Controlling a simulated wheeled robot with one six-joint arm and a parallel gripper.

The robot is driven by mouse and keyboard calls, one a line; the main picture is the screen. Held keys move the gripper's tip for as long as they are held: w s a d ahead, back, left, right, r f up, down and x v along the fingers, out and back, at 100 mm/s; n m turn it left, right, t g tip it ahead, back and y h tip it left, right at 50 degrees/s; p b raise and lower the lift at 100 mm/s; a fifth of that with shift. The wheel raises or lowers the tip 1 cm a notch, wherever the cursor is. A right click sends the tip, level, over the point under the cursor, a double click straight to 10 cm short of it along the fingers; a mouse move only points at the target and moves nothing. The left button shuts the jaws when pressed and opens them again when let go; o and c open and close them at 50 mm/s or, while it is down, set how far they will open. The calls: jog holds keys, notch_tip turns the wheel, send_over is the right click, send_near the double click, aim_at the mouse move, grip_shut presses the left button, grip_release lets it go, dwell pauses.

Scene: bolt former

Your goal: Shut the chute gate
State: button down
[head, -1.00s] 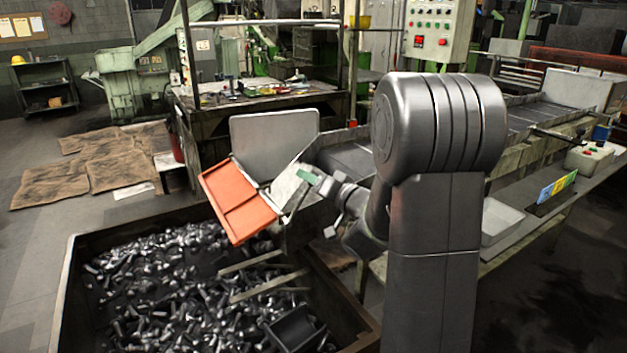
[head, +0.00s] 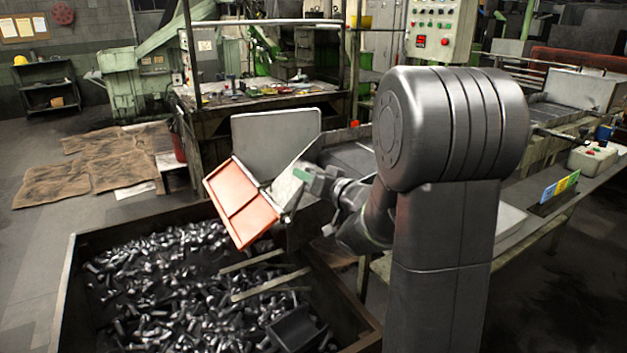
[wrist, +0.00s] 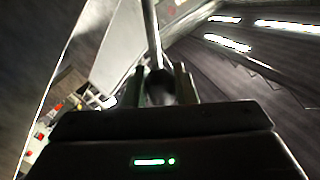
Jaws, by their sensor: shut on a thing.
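My gripper (head: 303,175) is at the upper right of the panel, beside the side plate. In the wrist view my gripper (wrist: 160,85) is shut on a thin light bar (wrist: 152,35) that runs upward from between the fingers. Where the bar joins the gate is unclear.
A large bin (head: 68,285) full of loose bolts lies below the chute. A dark scoop-like tray (head: 294,328) rests in it at the front right. A conveyor bench (head: 515,240) stands at the right, and a control box (head: 435,28) hangs behind.

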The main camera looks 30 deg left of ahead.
jog(key=s+a+n+h+b, duration=0.1)
jog(key=s+a+n+b, duration=0.2)
jog(key=s+n+b, duration=0.2)
jog(key=s+a+f+n+t+h+b, duration=0.1)
jog(key=s+a+n+b, duration=0.2)
jog(key=b, duration=0.6)
jog(key=s+n, duration=0.2)
jog(key=s, duration=0.1)
jog(key=shift+s+f+n+t+h, duration=0.15)
jog(key=shift+s+n+t+h, duration=0.1)
jog(key=shift+n+t+h, duration=0.05)
jog(key=c, duration=1.2)
grip_release()
jog(key=shift+s, duration=0.1)
